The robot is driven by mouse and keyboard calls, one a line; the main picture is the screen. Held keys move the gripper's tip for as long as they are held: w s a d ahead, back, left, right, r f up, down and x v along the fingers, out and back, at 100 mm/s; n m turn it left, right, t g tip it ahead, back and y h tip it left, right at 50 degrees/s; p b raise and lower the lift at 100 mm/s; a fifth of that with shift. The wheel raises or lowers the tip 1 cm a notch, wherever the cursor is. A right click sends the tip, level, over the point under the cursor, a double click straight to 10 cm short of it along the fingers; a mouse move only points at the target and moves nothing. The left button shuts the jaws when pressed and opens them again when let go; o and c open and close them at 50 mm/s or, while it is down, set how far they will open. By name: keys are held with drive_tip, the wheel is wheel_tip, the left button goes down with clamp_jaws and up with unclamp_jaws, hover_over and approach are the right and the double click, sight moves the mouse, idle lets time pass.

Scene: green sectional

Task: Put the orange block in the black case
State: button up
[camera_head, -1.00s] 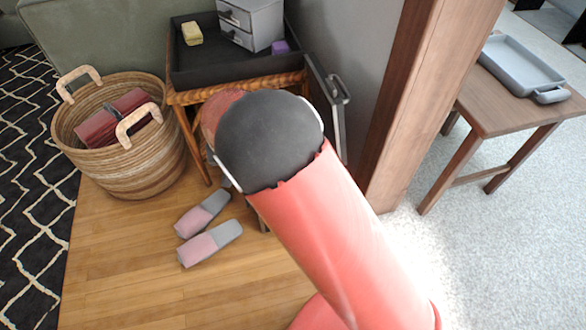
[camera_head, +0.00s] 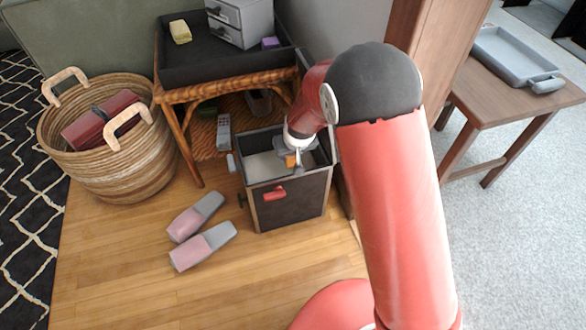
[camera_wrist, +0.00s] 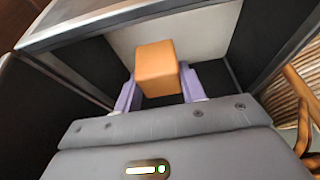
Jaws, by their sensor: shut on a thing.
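The black case (camera_head: 300,204) stands on the floor in front of the wicker side table, with an open top, dark walls and a pale inside. My gripper (camera_head: 292,162) is at the case's opening, pointing down. It is shut on the orange block (camera_head: 290,160). In the wrist view the orange block (camera_wrist: 158,69) sits between the two purple fingers (camera_wrist: 160,88), with the case's pale inner face (camera_wrist: 205,32) and metal rim beyond it. I cannot tell whether the block is just above the rim or below it.
A red part (camera_head: 275,194) is on the case's front. Two pink-grey slippers (camera_head: 203,246) lie left of the case. A wicker basket (camera_head: 140,170) holds a red box. The side table (camera_head: 230,77) overhangs behind the case. A wooden post (camera_head: 425,35) stands to the right.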

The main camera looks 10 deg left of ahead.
drive_tip(key=shift+w+d+f+b, duration=0.1)
drive_tip(key=shift+f+b, duration=0.25)
drive_tip(key=shift+f, duration=1.5)
drive_tip(key=shift+w+d+f+b, duration=0.1)
drive_tip(key=shift+f+b, duration=0.25)
drive_tip(key=shift+f, duration=1.5)
drive_tip(key=shift+f, duration=0.1)
drive_tip(key=o, duration=1)
drive_tip(key=shift+c, duration=0.2)
drive_tip(key=shift+r, duration=0.25)
drive_tip(key=p+v, duration=0.2)
drive_tip(key=v, duration=1)
drive_tip(key=shift+s+f, duration=0.1)
drive_tip(key=shift+f, duration=0.05)
